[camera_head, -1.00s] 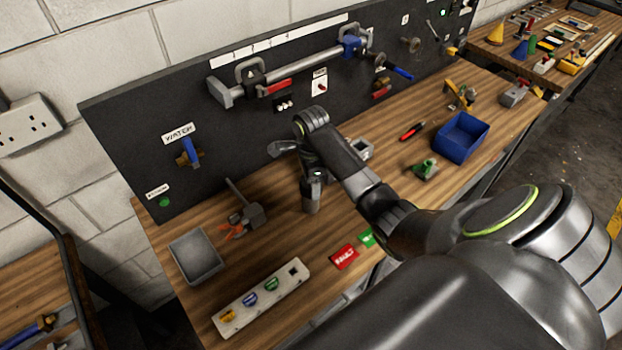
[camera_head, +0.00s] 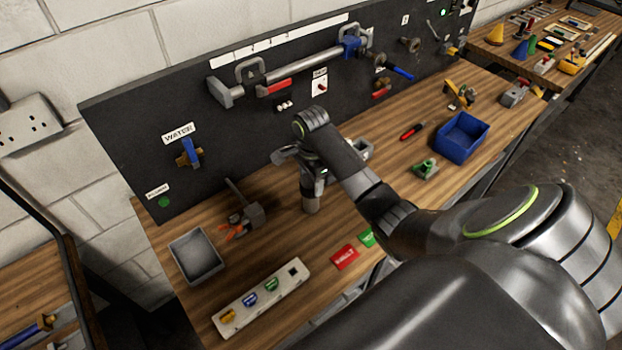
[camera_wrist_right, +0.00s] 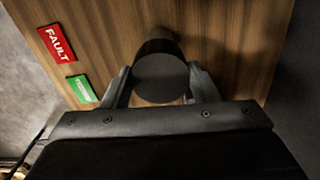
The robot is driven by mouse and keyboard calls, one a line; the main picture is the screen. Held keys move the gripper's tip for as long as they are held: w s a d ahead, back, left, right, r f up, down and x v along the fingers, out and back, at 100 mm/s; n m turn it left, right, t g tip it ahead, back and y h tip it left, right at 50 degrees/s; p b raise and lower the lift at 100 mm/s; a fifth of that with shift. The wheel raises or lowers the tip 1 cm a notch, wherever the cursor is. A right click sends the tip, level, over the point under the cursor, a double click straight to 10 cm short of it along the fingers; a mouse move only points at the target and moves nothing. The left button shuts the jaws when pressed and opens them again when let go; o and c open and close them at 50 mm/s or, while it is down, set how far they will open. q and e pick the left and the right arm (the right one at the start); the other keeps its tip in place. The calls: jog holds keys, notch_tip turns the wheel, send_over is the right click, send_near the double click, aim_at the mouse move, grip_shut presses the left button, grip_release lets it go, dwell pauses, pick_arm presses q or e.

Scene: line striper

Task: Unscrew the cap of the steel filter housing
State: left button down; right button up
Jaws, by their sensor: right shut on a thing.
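The steel filter housing (camera_head: 310,200) stands upright on the wooden bench, below my right gripper in the head view. In the right wrist view its dark round cap (camera_wrist_right: 160,78) sits between the two fingers of my right gripper (camera_wrist_right: 162,88), seen from above. The fingers are shut on the sides of the cap. In the head view my right gripper (camera_head: 308,172) and wrist hide the top of the housing. My left gripper is not in view.
A grey tray (camera_head: 196,256), a white holder strip (camera_head: 262,297), a red FAULT tag (camera_head: 344,257) and a hammer-like tool (camera_head: 246,212) lie around the housing. A blue bin (camera_head: 461,137) stands to the right. A dark panel (camera_head: 130,140) rises behind.

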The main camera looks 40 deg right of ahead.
jog(key=shift+n, duration=0.4)
jog(key=n, duration=0.3)
jog(key=shift+n, duration=0.8)
jog(key=n, duration=0.3)
jog(key=shift+n, duration=0.7)
